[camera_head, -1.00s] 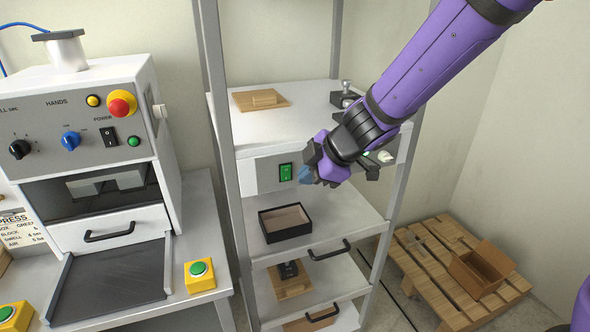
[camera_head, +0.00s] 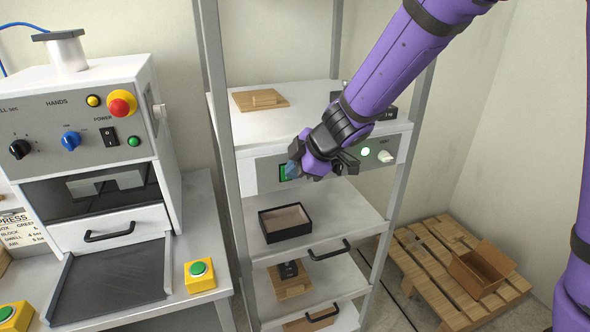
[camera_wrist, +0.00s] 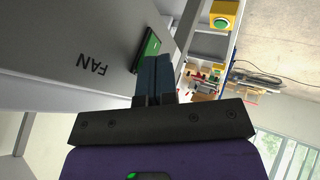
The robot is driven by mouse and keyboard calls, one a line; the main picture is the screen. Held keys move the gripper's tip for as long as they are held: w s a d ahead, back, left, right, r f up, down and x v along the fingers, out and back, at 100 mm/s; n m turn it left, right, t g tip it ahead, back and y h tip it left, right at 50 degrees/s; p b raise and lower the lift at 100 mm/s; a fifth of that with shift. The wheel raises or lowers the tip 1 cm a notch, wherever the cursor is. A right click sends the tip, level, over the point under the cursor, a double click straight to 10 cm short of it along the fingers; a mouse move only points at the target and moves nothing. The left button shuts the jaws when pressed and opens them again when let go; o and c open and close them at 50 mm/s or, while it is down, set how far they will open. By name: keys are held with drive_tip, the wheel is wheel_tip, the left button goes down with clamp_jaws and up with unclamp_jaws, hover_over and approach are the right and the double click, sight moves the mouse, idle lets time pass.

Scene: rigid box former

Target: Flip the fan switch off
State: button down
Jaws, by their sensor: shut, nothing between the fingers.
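The fan switch is a green rocker (camera_head: 283,172) on the light grey front panel (camera_head: 266,176) of the shelf rack. In the wrist view the green switch (camera_wrist: 149,46) stands beside the upside-down label FAN (camera_wrist: 94,65). My gripper (camera_head: 292,170) is shut and empty. In the wrist view the shut fingers (camera_wrist: 155,75) reach the near end of the switch. I cannot tell whether they touch it or which way the rocker is tilted.
A lit green lamp (camera_head: 366,152) and a white knob (camera_head: 386,156) are on the panel to the right. A black open box (camera_head: 285,236) sits on the shelf below. The press machine (camera_head: 85,140) stands at left. A pallet (camera_head: 425,262) lies at lower right.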

drive_tip(key=shift+w, duration=0.3)
drive_tip(key=shift+r, duration=0.2)
drive_tip(key=shift+a+r, duration=0.1)
drive_tip(key=shift+r, duration=0.55)
